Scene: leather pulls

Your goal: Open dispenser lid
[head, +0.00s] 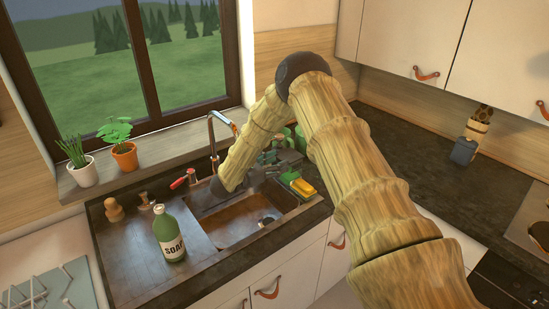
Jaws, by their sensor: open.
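A green bottle labelled SOAP (170,236) stands upright on the drainboard left of the sink basin. Its narrow top (158,209) looks closed. Which thing is the dispenser of the task is not certain; no lid shows as open. My arm reaches down from the upper middle to the sink. My gripper (205,194) is the dark end there, over the left edge of the basin and right of the bottle, apart from it. It is open, with nothing seen between its fingers, though their details are hard to make out.
A tap (212,135) rises behind the sink (240,226). A yellow and green sponge (299,186) lies at its right rim. Small wooden items (114,210) stand behind the bottle. Potted plants (125,155) line the windowsill. A grey container (464,151) stands on the right counter.

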